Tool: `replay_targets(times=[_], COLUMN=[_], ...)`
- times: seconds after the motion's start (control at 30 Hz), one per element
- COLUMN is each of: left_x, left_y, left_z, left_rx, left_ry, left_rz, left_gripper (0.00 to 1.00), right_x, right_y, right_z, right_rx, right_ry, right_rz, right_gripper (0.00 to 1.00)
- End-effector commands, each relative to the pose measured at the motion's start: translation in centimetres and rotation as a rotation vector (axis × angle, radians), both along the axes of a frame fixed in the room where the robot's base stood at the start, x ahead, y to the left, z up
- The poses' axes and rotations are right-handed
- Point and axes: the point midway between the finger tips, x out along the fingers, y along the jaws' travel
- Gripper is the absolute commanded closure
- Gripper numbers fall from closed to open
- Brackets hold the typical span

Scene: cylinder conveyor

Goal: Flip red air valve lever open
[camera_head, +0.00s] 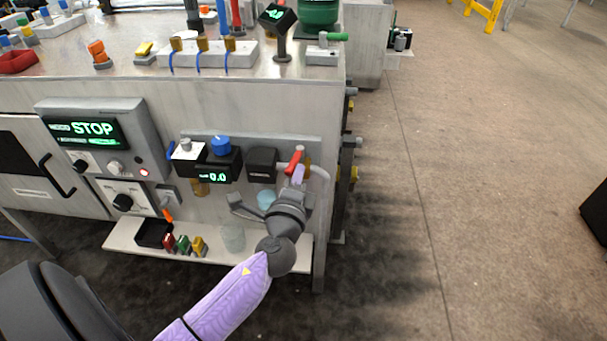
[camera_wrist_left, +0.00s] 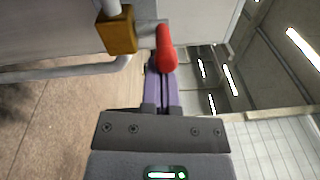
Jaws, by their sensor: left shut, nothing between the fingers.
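The red air valve lever (camera_head: 294,162) is on the right side of the air panel on the cabinet front. It also shows in the left wrist view as a red rounded handle (camera_wrist_left: 166,52) just beyond my fingertips. My left gripper (camera_head: 298,175) is shut and empty, right below the lever. In the left wrist view its purple fingers (camera_wrist_left: 161,85) point at the lever, and they look very close or touching; I cannot tell which. A brass valve body (camera_wrist_left: 117,32) sits to the left of the lever there. My right gripper is not in view.
A display reading 0.0 (camera_head: 217,177) and a blue knob (camera_head: 221,144) are left of the valve. A STOP screen (camera_head: 92,129) is further left. A shelf (camera_head: 125,243) with small coloured blocks runs below. The floor (camera_head: 480,180) to the right is open.

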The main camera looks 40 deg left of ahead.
Motion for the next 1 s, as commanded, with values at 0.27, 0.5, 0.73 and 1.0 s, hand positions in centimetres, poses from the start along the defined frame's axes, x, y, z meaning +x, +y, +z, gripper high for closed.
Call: replay_targets(times=[0.27, 0.5, 0.73, 1.0], left_x=[-0.8, -1.2, -1.2, -1.0], left_y=[1.7, 3.4, 4.5, 5.5], left_z=[-0.4, -0.6, -0.2, 0.0], left_rx=[0.002, 0.002, 0.001, 0.001], left_ry=[0.002, 0.004, 0.001, -0.001], left_rz=[-0.210, -0.465, -0.613, -0.610], left_gripper=[1.00, 1.00, 1.00, 1.00], right_x=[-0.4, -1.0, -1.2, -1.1], right_y=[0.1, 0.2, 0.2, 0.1], right_z=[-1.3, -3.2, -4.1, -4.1], right_rx=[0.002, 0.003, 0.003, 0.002], right_ry=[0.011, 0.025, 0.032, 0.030], right_rz=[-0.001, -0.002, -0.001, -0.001], right_gripper=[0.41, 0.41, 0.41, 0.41])
